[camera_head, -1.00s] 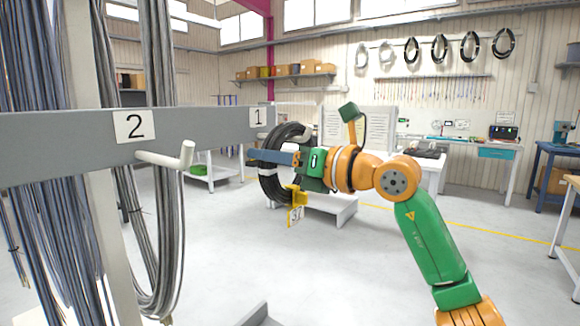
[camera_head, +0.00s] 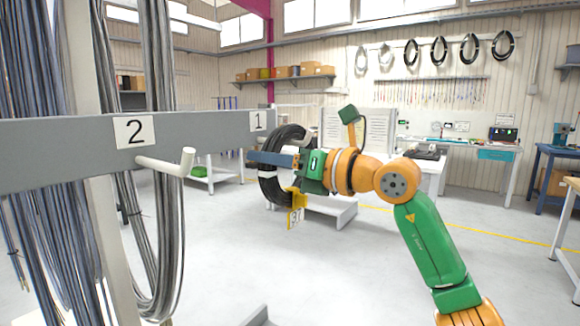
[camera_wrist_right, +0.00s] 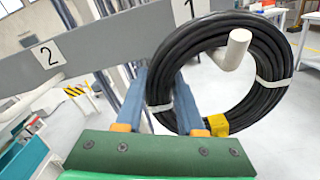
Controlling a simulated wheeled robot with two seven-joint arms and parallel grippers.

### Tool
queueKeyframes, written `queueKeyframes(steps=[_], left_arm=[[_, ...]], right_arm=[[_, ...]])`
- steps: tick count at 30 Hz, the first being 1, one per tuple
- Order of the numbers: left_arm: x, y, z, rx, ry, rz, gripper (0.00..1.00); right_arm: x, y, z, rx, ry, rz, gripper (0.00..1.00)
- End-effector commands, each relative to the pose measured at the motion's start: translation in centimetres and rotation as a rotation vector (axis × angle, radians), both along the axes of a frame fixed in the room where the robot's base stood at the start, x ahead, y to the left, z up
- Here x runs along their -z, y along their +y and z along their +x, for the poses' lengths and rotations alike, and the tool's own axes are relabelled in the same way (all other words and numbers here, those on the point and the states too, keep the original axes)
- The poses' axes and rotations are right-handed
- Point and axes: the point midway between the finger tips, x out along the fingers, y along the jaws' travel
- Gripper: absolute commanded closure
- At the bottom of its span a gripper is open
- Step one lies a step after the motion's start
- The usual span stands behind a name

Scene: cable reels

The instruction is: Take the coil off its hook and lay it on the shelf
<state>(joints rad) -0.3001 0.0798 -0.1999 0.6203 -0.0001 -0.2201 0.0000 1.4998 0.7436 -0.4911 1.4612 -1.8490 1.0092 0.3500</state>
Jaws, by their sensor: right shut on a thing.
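The black coil (camera_head: 268,186), bound with white ties and a yellow band, hangs at the beam end marked 1. In the right wrist view the coil (camera_wrist_right: 186,50) is around the pale hook (camera_wrist_right: 234,50), which passes through its opening. My right gripper (camera_head: 254,158) is shut on the coil's near side; its blue fingers straddle the bundle in the wrist view (camera_wrist_right: 162,82). A low white shelf (camera_head: 335,209) stands on the floor behind the coil. My left gripper is out of view.
The grey beam (camera_head: 70,150) carries plate 2 and an empty hook (camera_head: 165,164) to the left. Long cable bundles (camera_head: 165,230) hang there. A wall shelf (camera_head: 285,79) holds boxes. A workbench (camera_head: 490,148) stands at the back. The floor right of centre is clear.

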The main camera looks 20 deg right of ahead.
Motion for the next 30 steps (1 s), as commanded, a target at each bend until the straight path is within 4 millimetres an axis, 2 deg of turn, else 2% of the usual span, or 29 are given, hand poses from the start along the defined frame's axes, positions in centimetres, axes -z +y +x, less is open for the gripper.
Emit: queueKeyframes(steps=[1,20,30], left_arm=[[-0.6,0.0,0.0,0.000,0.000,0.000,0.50],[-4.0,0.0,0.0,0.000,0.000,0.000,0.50],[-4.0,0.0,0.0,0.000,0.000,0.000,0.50]], right_arm=[[-0.7,0.0,0.0,0.000,-0.005,0.000,1.00],[-4.2,0.0,0.0,0.000,-0.005,0.000,1.00],[-4.2,0.0,0.0,0.000,-0.005,0.000,1.00]])
